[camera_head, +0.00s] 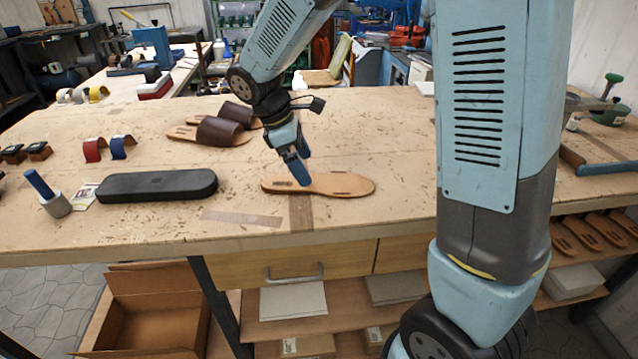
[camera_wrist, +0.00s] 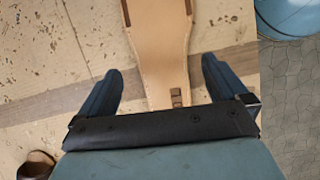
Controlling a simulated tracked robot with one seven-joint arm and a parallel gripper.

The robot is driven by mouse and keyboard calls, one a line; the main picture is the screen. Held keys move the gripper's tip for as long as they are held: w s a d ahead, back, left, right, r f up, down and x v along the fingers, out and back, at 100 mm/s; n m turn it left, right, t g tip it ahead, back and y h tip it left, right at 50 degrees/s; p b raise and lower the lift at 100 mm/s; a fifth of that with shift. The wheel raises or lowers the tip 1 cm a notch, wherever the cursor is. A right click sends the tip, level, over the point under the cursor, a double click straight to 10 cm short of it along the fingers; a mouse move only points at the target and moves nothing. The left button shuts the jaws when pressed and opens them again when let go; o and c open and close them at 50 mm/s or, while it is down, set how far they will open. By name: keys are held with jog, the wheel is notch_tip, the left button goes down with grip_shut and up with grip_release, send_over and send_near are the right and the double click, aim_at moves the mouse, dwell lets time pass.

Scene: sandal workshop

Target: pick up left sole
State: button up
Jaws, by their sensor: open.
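A tan leather sole (camera_head: 335,184) lies flat on the wooden workbench, near its front edge, with its length running left to right in the head view. My gripper (camera_head: 295,174) is above the left part of this sole, pointing down. In the wrist view the sole (camera_wrist: 160,50) runs between the two dark blue fingers of my gripper (camera_wrist: 162,85), which are spread apart on either side of it. Nothing is held. Part of the sole is hidden behind the gripper's dark crossbar in the wrist view.
A black padded block (camera_head: 157,185) lies left of the sole. Two finished brown sandals (camera_head: 222,131) lie behind. Red (camera_head: 94,149) and blue (camera_head: 122,146) straps stand farther left. An open cardboard box (camera_head: 155,310) is below the bench.

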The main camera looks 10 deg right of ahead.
aim_at(317, 183)
jog(key=shift+x, duration=1.9)
jog(key=shift+a, duration=0.15)
jog(key=shift+c, duration=0.3)
jog(key=c, duration=0.9)
jog(key=shift+c, duration=0.2)
